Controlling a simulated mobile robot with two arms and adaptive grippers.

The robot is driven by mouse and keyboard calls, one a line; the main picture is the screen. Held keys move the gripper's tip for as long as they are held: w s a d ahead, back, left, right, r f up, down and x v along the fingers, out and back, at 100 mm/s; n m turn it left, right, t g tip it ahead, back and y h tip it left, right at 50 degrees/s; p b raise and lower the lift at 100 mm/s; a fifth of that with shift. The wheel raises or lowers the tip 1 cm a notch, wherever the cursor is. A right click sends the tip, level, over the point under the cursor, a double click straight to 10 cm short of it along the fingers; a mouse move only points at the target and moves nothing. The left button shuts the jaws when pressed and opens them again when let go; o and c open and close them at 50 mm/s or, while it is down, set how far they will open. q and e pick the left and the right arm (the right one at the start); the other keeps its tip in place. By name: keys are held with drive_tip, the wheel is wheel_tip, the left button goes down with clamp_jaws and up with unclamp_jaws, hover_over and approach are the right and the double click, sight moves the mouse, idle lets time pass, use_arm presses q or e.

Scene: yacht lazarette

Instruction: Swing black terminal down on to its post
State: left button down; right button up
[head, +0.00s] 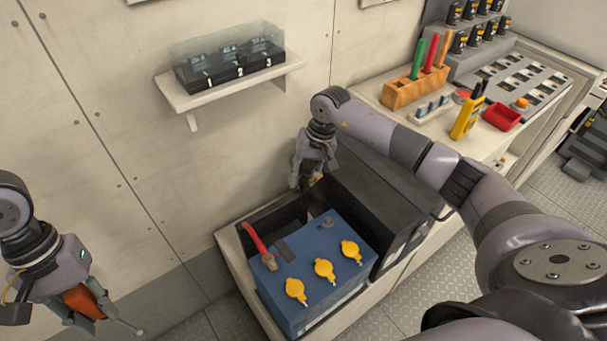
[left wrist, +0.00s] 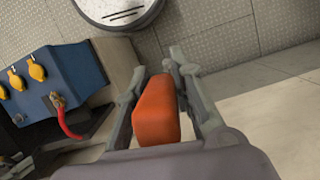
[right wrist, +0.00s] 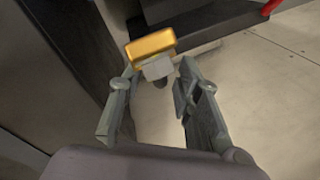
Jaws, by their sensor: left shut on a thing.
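A blue battery (head: 310,290) with yellow caps sits in an open dark box. A grey post (head: 326,223) stands on its top near the back. A red lead (head: 254,240) ends in a metal clamp at the battery's left side. My right gripper (head: 312,182) is above the box's back edge, its fingers apart. A brass-coloured clamp (right wrist: 150,45) with a grey block, apparently the black terminal, shows at and beyond its fingertips; I cannot tell if they touch. My left gripper (head: 92,308) is shut on an orange-handled tool (left wrist: 157,112), away from the battery.
The box's dark lid (head: 385,185) stands raised behind and right of the battery. A wall shelf (head: 230,90) holds a numbered switch box. A worktop at right carries an orange tool rack (head: 415,88), yellow radio (head: 468,118) and red tray (head: 502,117).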

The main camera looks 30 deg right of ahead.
drive_tip(key=shift+f, duration=0.2)
clamp_jaws()
idle(0.3)
idle(0.5)
